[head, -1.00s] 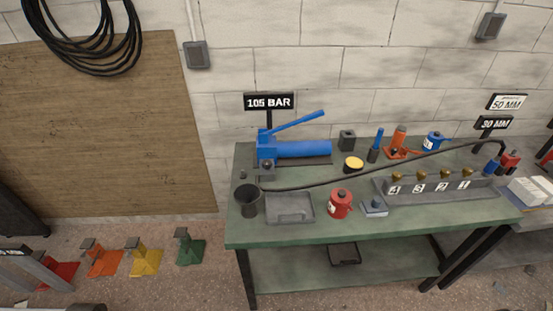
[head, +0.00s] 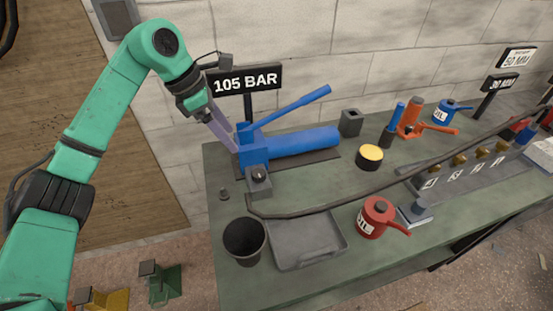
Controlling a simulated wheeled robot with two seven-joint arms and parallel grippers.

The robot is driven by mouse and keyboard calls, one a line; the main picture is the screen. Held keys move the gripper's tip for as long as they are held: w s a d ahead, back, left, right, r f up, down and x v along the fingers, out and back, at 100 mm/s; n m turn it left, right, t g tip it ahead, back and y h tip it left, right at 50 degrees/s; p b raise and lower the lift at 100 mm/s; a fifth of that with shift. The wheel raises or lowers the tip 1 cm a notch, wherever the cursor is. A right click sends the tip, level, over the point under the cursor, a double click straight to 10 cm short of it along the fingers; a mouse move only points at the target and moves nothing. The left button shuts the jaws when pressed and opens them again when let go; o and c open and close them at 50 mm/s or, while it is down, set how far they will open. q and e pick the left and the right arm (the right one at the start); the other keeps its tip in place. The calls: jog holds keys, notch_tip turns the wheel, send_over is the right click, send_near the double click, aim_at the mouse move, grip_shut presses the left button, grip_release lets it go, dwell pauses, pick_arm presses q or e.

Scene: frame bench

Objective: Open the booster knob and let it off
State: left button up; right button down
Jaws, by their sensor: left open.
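The blue booster pump (head: 300,145) lies on the green bench below a black sign (head: 245,80) reading 105 BAR. Its long blue handle (head: 290,110) slants up to the right. A dark knob (head: 259,173) sits on a small grey block at the pump's near left end. My left gripper (head: 235,146) is open, pointing down at the pump's left end, just behind and above the knob. Its fingertips overlap the blue body in the picture; I cannot tell whether they touch it. My right gripper is not in view.
A black hose (head: 330,207) runs from the knob block across the bench (head: 240,285). A dark cup (head: 244,238), a grey tray (head: 306,243) and a red oil can (head: 377,217) stand in front.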

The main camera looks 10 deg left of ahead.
aim_at(258, 173)
pick_arm(q)
jog(key=x, duration=0.4)
jog(key=p+x, duration=0.1)
jog(key=x, duration=0.3)
jog(key=s+p+x, duration=0.1)
jog(key=x, duration=0.4)
jog(key=shift+d, duration=0.4)
jog(key=shift+d+f, duration=0.2)
jog(key=shift+f, duration=0.1)
jog(key=shift+a, duration=0.1)
jog(key=shift+c, duration=0.6)
grip_shut()
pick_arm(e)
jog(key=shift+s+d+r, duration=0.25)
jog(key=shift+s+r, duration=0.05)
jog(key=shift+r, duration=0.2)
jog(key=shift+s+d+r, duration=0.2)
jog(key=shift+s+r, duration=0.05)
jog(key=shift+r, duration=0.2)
